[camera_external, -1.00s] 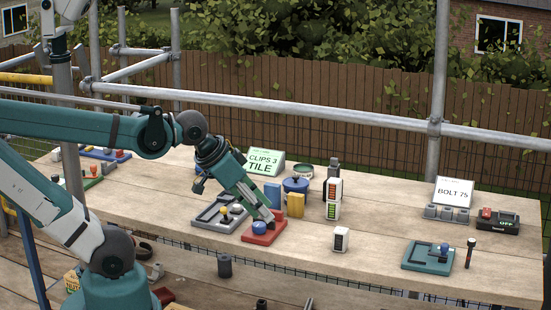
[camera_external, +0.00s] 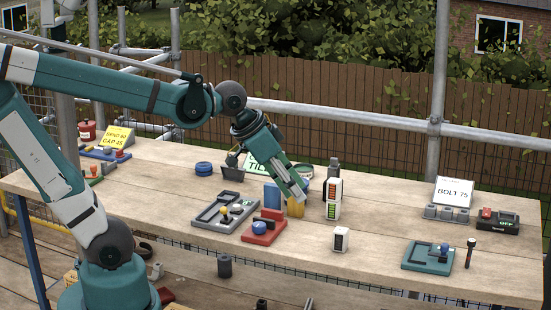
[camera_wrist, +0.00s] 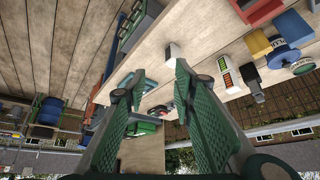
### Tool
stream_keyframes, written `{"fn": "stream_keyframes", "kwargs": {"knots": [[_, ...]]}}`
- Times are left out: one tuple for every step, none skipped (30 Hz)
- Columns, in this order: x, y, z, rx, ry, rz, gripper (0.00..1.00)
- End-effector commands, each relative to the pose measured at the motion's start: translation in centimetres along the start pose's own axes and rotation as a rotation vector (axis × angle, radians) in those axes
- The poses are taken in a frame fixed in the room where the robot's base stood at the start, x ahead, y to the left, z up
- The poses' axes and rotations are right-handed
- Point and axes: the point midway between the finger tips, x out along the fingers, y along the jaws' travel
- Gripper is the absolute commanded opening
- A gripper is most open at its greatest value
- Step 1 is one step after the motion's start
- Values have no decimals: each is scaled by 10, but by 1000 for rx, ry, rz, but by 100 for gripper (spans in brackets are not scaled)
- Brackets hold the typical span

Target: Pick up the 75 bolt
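A white sign reading "BOLT 75" (camera_external: 453,191) stands at the right back of the bench, behind a row of small grey holders (camera_external: 446,213). A dark upright rod with a round head and a pale green band (camera_external: 469,254) stands at the right front; I cannot tell whether it is the 75 bolt. My gripper (camera_external: 303,196) is raised over the middle of the bench, far left of these things. In the wrist view my gripper (camera_wrist: 160,72) has its fingers apart with nothing between them.
A white box (camera_external: 340,239) is in front. A dark device (camera_external: 498,219) sits far right. Bench space between white box and teal tray is clear.

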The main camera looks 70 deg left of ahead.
Motion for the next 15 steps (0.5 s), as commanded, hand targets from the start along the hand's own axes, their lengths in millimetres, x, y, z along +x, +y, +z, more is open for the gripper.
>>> {"fn": "stream_keyframes", "kwargs": {"knots": [[0, 1, -11, 10, -4, 5, 26], [1, 2, -16, 17, -7, 8, 26], [2, 4, -23, 26, -10, 12, 26], [3, 4, -28, 31, -13, 15, 26], [4, 5, -34, 37, -15, 18, 26], [5, 7, -40, 46, -18, 23, 26], [6, 8, -46, 53, -20, 26, 26], [8, 8, -50, 58, -23, 29, 26], [10, 10, -57, 66, -26, 33, 26], [11, 11, -62, 73, -28, 36, 26], [12, 12, -67, 80, -30, 39, 26], [15, 13, -74, 88, -34, 43, 26], [16, 14, -79, 94, -36, 46, 26], [18, 15, -84, 101, -39, 50, 26], [21, 16, -90, 110, -42, 54, 26]]}}
